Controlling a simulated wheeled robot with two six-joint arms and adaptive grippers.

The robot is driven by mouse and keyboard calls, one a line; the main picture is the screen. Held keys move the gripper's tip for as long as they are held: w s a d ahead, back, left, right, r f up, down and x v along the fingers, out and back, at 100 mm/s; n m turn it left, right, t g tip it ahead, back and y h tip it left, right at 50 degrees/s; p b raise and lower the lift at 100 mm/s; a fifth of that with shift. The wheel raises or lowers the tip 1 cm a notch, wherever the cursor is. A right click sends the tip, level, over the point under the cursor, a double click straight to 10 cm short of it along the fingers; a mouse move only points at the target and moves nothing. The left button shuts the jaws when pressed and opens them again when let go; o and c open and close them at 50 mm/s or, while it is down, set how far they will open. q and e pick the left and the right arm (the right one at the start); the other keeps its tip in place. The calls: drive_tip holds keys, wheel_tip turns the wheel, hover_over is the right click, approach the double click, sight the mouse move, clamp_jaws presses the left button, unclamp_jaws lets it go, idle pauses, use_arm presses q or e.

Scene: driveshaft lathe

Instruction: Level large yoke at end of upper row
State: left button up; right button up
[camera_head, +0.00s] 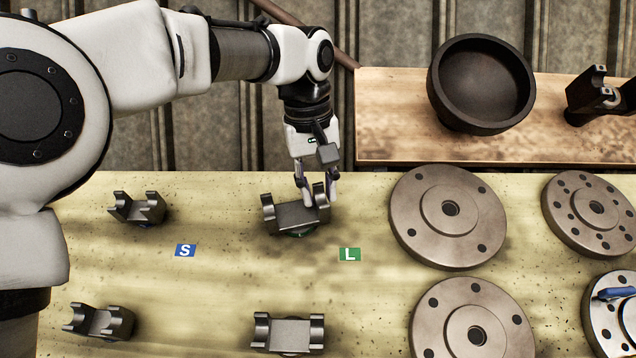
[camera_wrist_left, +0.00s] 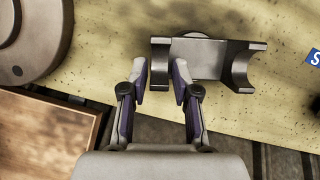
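The large yoke (camera_head: 294,215) at the right end of the upper row is a grey metal piece with two upright ears, above the green L label (camera_head: 349,254). It looks tilted in the head view, its right side higher in the picture, with a green patch partly hidden below it. My left gripper (camera_head: 318,188) points down at its right ear, one finger on each side. In the left wrist view the yoke (camera_wrist_left: 205,58) has one ear between the spread fingertips (camera_wrist_left: 161,80), with narrow gaps visible. Contact is unclear. My right gripper is not in view.
A small yoke (camera_head: 138,208) sits left, near the blue S label (camera_head: 185,250). The lower row holds another small yoke (camera_head: 98,322) and a large yoke (camera_head: 289,333). Several flanged discs (camera_head: 448,216) stand right. A dark bowl-like part (camera_head: 482,84) rests on a wooden board (camera_head: 395,140) behind.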

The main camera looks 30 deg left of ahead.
use_arm(q)
clamp_jaws()
drive_tip(key=shift+r, duration=0.1)
idle(0.3)
drive_tip(key=shift+r+m+p, duration=0.2)
drive_tip(key=shift+m+p, duration=0.1)
drive_tip(key=shift+p, duration=0.1)
drive_tip(key=shift+w+d+m+g+y+p, duration=0.15)
drive_tip(key=shift+m+g+y+p, duration=0.2)
drive_tip(key=shift+m, duration=0.25)
drive_tip(key=shift+f+m, duration=0.1)
drive_tip(key=shift+m, duration=0.2)
